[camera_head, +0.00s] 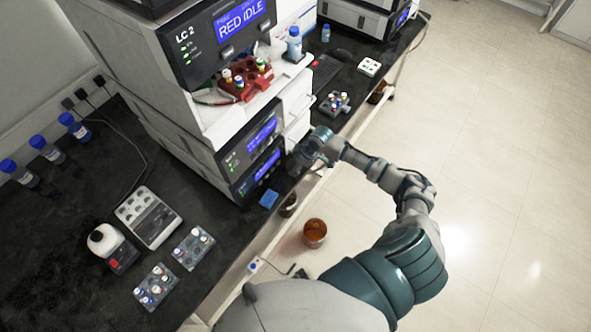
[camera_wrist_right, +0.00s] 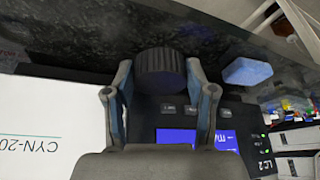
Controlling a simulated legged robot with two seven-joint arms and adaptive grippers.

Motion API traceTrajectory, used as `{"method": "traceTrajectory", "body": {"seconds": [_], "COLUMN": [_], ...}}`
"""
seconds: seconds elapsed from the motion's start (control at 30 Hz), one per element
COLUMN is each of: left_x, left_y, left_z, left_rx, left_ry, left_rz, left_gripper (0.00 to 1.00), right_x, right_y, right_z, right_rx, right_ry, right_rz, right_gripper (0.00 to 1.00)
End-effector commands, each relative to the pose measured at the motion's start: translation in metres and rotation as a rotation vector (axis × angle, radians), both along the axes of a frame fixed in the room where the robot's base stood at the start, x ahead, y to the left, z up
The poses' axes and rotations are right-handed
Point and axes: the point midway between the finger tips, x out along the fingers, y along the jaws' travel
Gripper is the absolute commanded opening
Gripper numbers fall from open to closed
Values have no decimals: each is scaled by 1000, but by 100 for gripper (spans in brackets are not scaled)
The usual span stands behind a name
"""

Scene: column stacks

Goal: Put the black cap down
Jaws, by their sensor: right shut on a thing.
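The black cap (camera_wrist_right: 160,72) is a ribbed dark cylinder, seen in the right wrist view. My right gripper (camera_wrist_right: 159,76) is shut on it, with one finger on each side. The dark worktop shows beyond the cap; I cannot tell whether the cap touches it. In the head view my right gripper (camera_head: 296,163) is at the front of the instrument stack, over the worktop's front edge area. The cap cannot be made out there. My left gripper is not in view.
A blue sponge (camera_head: 268,199) lies on the worktop (camera_head: 215,215) near the gripper and also shows in the wrist view (camera_wrist_right: 247,71). The LC 2 stack (camera_head: 190,110) stands close behind. Brown glass vessels (camera_head: 315,233) are below the front edge. A vial rack (camera_head: 334,103) stands farther back.

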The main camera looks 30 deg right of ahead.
Motion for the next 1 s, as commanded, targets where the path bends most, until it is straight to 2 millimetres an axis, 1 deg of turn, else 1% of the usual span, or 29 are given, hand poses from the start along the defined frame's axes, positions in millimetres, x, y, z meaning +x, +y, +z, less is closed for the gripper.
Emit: {"method": "traceTrajectory", "body": {"seconds": [0.2, 0.27, 0.6, 0.63, 0.67, 0.7, 0.73, 1.0], "left_x": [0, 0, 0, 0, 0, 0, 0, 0], "left_y": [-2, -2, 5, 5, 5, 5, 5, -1], "left_z": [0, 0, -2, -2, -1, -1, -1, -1], "left_rx": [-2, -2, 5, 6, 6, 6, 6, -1], "left_ry": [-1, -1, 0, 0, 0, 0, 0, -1], "left_rz": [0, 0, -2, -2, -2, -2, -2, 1], "left_gripper": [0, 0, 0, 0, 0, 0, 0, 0], "right_x": [0, 1, 0, 0, 0, 0, 0, 0], "right_y": [4, 5, 1, 0, 0, 0, 0, 1], "right_z": [-27, -32, -38, -38, -38, -38, -38, -37], "right_rx": [-3, -3, 1, 2, 2, 2, 2, -1], "right_ry": [3, -1, 1, 0, 0, 0, 0, -1], "right_rz": [-2, -1, -2, -1, -1, -1, -1, 0], "right_gripper": [39, 39, 39, 58, 65, 75, 80, 80]}}
